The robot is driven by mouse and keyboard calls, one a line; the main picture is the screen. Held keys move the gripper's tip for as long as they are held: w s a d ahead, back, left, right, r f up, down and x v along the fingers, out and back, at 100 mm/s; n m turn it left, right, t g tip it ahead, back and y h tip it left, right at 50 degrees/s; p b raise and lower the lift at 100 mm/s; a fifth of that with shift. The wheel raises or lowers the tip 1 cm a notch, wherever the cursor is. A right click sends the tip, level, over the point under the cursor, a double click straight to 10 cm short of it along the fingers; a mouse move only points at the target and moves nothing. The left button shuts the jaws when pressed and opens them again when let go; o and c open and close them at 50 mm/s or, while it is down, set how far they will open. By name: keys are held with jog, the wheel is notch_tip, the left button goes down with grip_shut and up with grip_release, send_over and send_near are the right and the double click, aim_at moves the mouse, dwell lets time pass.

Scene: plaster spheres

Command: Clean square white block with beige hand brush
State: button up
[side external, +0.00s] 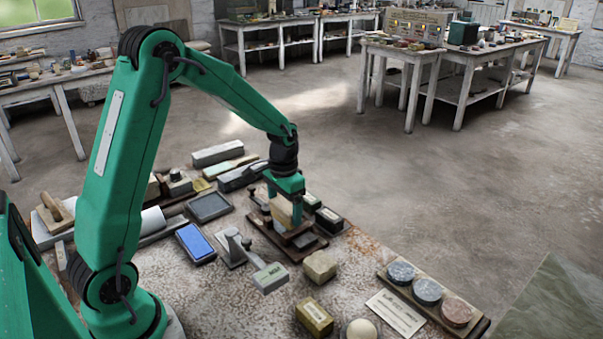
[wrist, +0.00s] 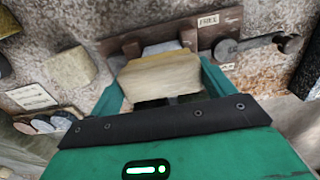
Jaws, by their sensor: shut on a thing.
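My gripper (side external: 284,204) is shut on a beige block-like piece (side external: 285,217), which looks like the beige hand brush. It is held low, over a dark brown wooden base (side external: 262,232). In the wrist view the piece (wrist: 160,76) sits between my two green fingers, with a yellowish upper edge and a paler strip beyond it. I cannot tell whether its underside touches anything. A squarish off-white block (side external: 319,267) stands on the speckled table in front of the base, apart from my gripper; it may be the square white block. It also seems to show in the wrist view (wrist: 66,62).
A blue-topped stone (side external: 195,242) and a grey metal tool (side external: 234,248) lie left of the base. A labelled yellowish box (side external: 314,317), a white sphere (side external: 361,329) and a board with several round discs (side external: 427,291) are nearer the front. Dark boxes (side external: 328,220) crowd its right.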

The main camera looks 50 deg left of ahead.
jog(key=shift+a, duration=0.75)
jog(key=shift+d, duration=0.15)
jog(key=shift+d, duration=0.95)
jog(key=shift+d, duration=0.1)
jog(key=shift+d+f, duration=0.1)
jog(key=shift+d, duration=0.95)
jog(key=shift+a+r, duration=0.35)
jog(key=shift+a, duration=0.25)
jog(key=shift+a+r, duration=0.35)
jog(key=shift+a, duration=0.2)
jog(key=shift+f, duration=0.65)
jog(key=shift+a, duration=0.1)
